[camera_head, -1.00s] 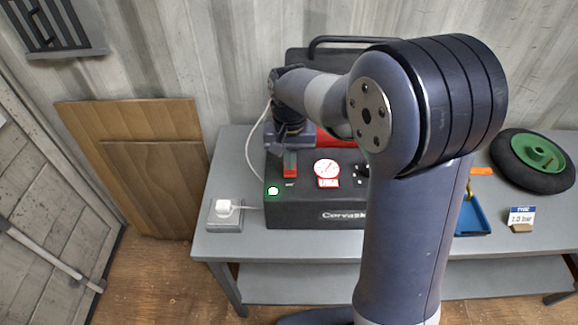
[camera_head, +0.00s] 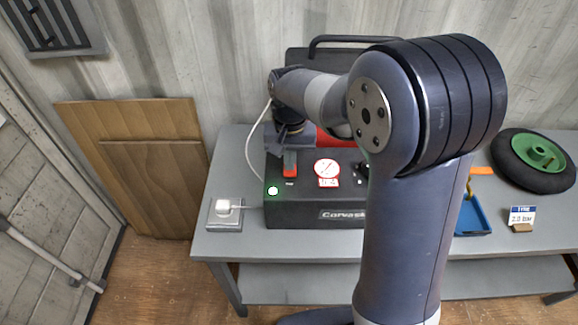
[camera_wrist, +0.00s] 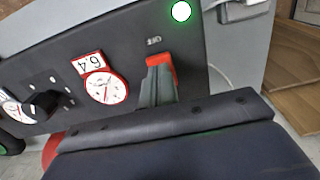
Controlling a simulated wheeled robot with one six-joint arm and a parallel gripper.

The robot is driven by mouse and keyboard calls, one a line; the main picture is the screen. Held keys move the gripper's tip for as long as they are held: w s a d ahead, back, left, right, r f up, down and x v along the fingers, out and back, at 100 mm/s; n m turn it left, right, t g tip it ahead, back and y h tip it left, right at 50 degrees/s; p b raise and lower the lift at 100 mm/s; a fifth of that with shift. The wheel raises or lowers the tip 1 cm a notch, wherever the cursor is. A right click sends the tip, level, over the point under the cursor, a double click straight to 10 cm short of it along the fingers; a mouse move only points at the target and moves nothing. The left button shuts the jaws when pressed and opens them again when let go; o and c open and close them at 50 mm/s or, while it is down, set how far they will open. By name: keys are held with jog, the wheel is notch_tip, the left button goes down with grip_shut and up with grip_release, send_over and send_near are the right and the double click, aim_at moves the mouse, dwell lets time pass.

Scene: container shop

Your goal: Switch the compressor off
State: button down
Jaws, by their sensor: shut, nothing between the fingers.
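The compressor (camera_head: 310,212) is a black unit on the grey bench. Its red switch (camera_head: 290,171) is on the left of the panel and also shows in the wrist view (camera_wrist: 160,60). A lamp (camera_head: 273,191) near the switch glows with a green rim; it is also lit in the wrist view (camera_wrist: 181,11). My gripper (camera_wrist: 157,88) is shut and empty, its grey fingers at the red switch and covering part of it. I cannot tell whether they touch. In the head view its fingertips are mostly hidden.
A red-rimmed gauge (camera_head: 327,168) and a black knob (camera_wrist: 40,106) are beside the switch. A white plug sits in a socket box (camera_head: 225,222) at left.

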jog(key=shift+f+b, duration=0.5)
jog(key=shift+f, duration=0.3)
jog(key=shift+r, duration=0.1)
notch_tip(320, 180, up, 7)
jog(key=p, duration=0.6)
dwell(0.4)
notch_tip(320, 180, down, 7)
jog(key=b, duration=0.6)
dwell(0.5)
jog(key=shift+r, duration=0.1)
